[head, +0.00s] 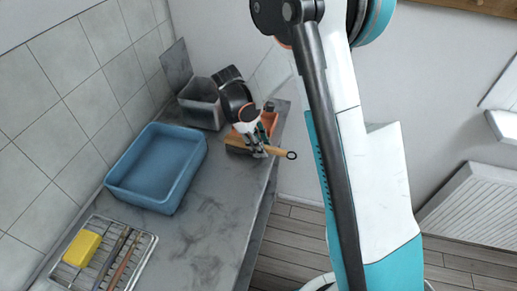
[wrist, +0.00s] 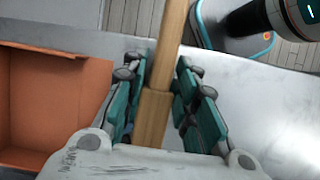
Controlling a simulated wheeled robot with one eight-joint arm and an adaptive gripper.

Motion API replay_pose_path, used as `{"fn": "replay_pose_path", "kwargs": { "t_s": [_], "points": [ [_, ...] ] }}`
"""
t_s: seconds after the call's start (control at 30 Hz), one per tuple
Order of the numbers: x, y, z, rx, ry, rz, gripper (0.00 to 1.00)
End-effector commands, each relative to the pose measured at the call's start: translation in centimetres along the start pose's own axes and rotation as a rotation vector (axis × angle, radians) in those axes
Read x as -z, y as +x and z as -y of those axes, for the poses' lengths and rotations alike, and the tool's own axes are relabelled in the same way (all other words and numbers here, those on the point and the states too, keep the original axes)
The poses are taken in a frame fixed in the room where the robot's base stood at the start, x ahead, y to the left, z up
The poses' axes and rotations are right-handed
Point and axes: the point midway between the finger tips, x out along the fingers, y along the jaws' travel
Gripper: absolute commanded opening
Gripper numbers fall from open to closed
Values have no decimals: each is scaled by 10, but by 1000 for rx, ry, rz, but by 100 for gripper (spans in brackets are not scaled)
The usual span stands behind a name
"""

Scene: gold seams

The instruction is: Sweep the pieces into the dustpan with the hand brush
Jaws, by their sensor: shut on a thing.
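My gripper (head: 257,149) is shut on the wooden handle of the hand brush (head: 277,152), over the far end of the counter. In the wrist view the handle (wrist: 155,112) runs between the green finger pads of my gripper (wrist: 161,95). The ring at the handle's end points right, toward the counter's edge. The orange dustpan (head: 269,122) lies right behind my gripper, partly hidden by it; in the wrist view the dustpan (wrist: 55,100) is at the left, and the part in view looks empty. The brush's bristles and the pieces cannot be made out.
A blue basin (head: 158,167) stands on the grey counter (head: 205,235). A grey container (head: 201,104) stands at the back by the wall. A wire rack (head: 140,262) with a yellow sponge (head: 82,248) and brushes lies at the front left. The front right of the counter is clear.

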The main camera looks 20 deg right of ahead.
Motion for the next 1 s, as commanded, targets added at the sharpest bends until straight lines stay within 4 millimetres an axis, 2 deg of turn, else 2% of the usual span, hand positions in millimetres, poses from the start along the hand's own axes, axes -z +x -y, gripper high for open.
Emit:
{"fn": "replay_pose_path", "kwargs": {
  "t_s": [0.6,1.0],
  "points": [
    [-1,0,-34,0,1,0,3],
    [-1,0,-39,0,0,0,3]
  ]
}}
